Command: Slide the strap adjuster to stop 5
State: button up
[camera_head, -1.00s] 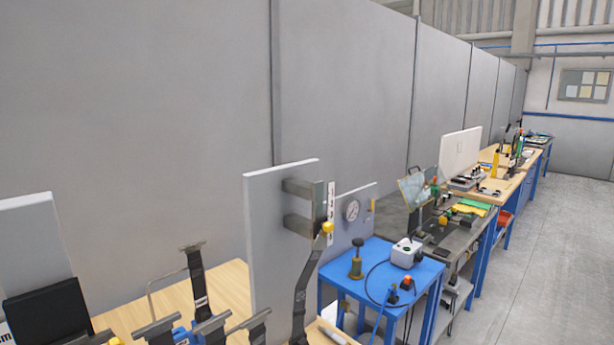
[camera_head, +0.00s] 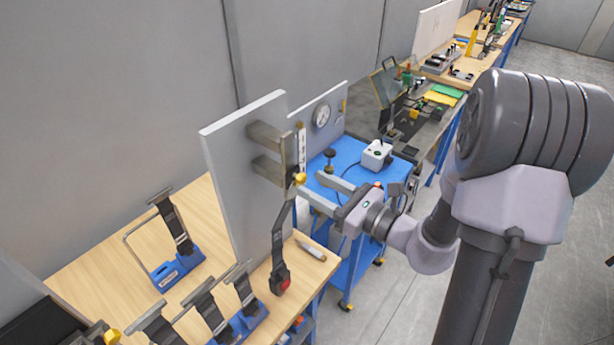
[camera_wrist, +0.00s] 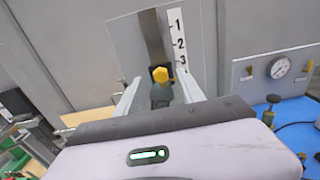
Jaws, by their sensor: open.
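The strap adjuster is a slider with a yellow knob (camera_head: 300,179) on a vertical rail, held out from a grey upright panel (camera_head: 228,165) by two brackets. A black strap (camera_head: 280,240) hangs below it to a buckle with a red button. In the wrist view the yellow knob (camera_wrist: 160,74) is near the number 3 on the white scale (camera_wrist: 179,40), where 1, 2 and 3 show. The lower numbers are hidden. My gripper (camera_head: 311,187) is open at the knob. In the wrist view its fingers (camera_wrist: 157,85) stand either side of the knob; contact cannot be told.
A wooden bench (camera_head: 90,260) holds blue belt stands (camera_head: 178,270) and a grey cylindrical object (camera_head: 311,250). A blue cart (camera_head: 345,155) with a white box (camera_head: 376,155) stands behind my gripper. A gauge (camera_head: 321,115) is on a panel beyond.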

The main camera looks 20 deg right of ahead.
aim_at(304, 180)
jog(key=shift+x, duration=1.55)
grip_shut()
